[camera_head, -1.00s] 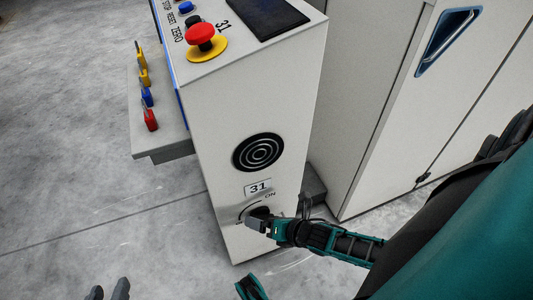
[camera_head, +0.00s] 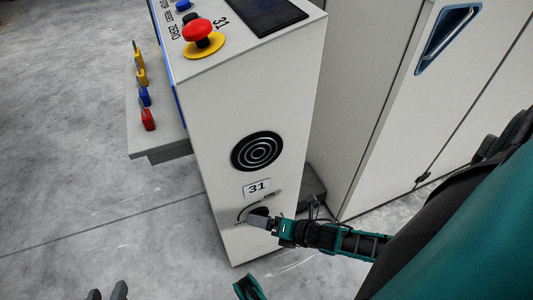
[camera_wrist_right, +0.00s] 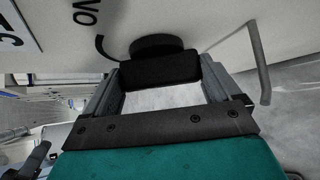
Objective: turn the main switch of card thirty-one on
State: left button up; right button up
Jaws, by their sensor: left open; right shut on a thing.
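The main switch is a black rotary knob, low on the pale cabinet (camera_head: 230,110) under the number plate 31 (camera_head: 257,188). An ON mark (camera_head: 269,195) is printed at its upper right. In the right wrist view the knob's bar (camera_wrist_right: 160,69) sits between my two fingers, with its round base behind. My right gripper (camera_head: 258,221) is shut on it and partly hides it in the head view, so its pointing direction is hard to tell. My left gripper (camera_head: 108,291) shows only its fingertips at the bottom edge, open and empty, away from the cabinet.
A red emergency button (camera_head: 200,31) on a yellow base tops the cabinet beside a dark screen (camera_head: 262,14). A round black grille (camera_head: 257,151) is above the plate. Coloured padlock-like tags (camera_head: 147,119) stand on a left ledge. Pale cabinet doors are at right; the left floor is clear.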

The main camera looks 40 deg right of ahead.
pick_arm(q)
jog(key=shift+w+d, duration=0.1)
jog(key=shift+w, duration=0.05)
pick_arm(e)
jog(key=shift+f+m+t+y, duration=0.15)
jog(key=shift+m+t+y, duration=0.65)
jog(key=shift+m+y, duration=0.35)
jog(key=o, duration=0.8)
jog(key=shift+c, duration=0.2)
pick_arm(q)
jog(key=shift+s+f, duration=0.15)
jog(key=shift+s, duration=0.05)
pick_arm(e)
jog(key=shift+d, duration=0.1)
pick_arm(q)
jog(key=a+r+p, duration=0.1)
jog(key=p, duration=0.2)
jog(key=shift+r, duration=0.25)
pick_arm(e)
jog(key=v, duration=1.2)
jog(key=shift+s+d, duration=0.25)
jog(key=shift+s, duration=0.1)
